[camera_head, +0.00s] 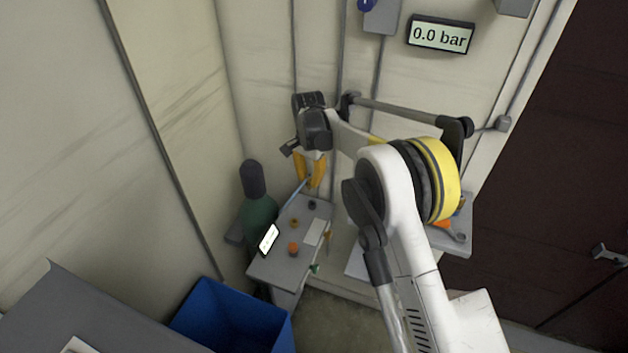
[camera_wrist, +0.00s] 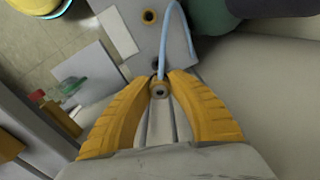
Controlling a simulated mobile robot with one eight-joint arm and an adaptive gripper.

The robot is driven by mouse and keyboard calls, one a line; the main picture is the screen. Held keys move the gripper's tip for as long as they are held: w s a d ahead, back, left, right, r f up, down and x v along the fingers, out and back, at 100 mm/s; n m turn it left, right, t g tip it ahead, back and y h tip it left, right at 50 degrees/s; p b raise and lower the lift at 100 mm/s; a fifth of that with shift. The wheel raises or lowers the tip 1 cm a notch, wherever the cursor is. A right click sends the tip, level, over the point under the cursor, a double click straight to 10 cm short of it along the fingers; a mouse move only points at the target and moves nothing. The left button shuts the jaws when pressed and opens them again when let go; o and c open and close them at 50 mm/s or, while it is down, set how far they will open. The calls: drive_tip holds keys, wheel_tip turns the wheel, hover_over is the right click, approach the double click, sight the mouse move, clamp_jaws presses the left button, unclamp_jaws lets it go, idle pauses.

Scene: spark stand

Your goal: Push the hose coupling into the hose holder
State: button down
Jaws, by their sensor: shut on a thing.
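My gripper (camera_head: 313,184) has yellow fingers and hangs over the far end of a small grey table (camera_head: 272,270). In the wrist view my gripper (camera_wrist: 160,80) is closed around the hose coupling (camera_wrist: 159,91), a small grey round piece with a dark centre. A light blue hose (camera_wrist: 161,50) runs from the coupling; it also shows in the head view (camera_head: 293,197). I cannot tell for sure which part is the hose holder. A dark ring-shaped fitting (camera_head: 311,205) and a brownish ring (camera_head: 295,223) sit on the table, apart from the gripper.
The wall is close behind. A wall gauge (camera_head: 440,35) reads 0.0 bar.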

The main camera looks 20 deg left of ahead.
drive_tip(key=shift+w+d+f, duration=0.15)
drive_tip(key=shift+d+f, duration=0.05)
drive_tip(key=shift+d, duration=0.1)
drive_tip(key=shift+d+f+b, duration=0.1)
drive_tip(key=shift+f+b, duration=0.3)
drive_tip(key=shift+f, duration=0.1)
drive_tip(key=f, duration=0.1)
drive_tip(key=f+b, duration=0.1)
drive_tip(key=shift+w+d+f, duration=0.15)
drive_tip(key=shift+w+f, duration=0.05)
drive_tip(key=shift+f, duration=0.1)
drive_tip(key=shift+s+a+f+b, duration=0.1)
drive_tip(key=shift+f+b, duration=0.15)
drive_tip(key=shift+f, duration=0.2)
drive_tip(key=shift+s+a+f+b, duration=0.1)
drive_tip(key=shift+f+b, duration=0.15)
drive_tip(key=shift+f, duration=0.2)
drive_tip(key=shift+f, duration=0.2)
drive_tip(key=shift+f, duration=0.35)
drive_tip(key=shift+f, duration=0.8)
idle(1.4)
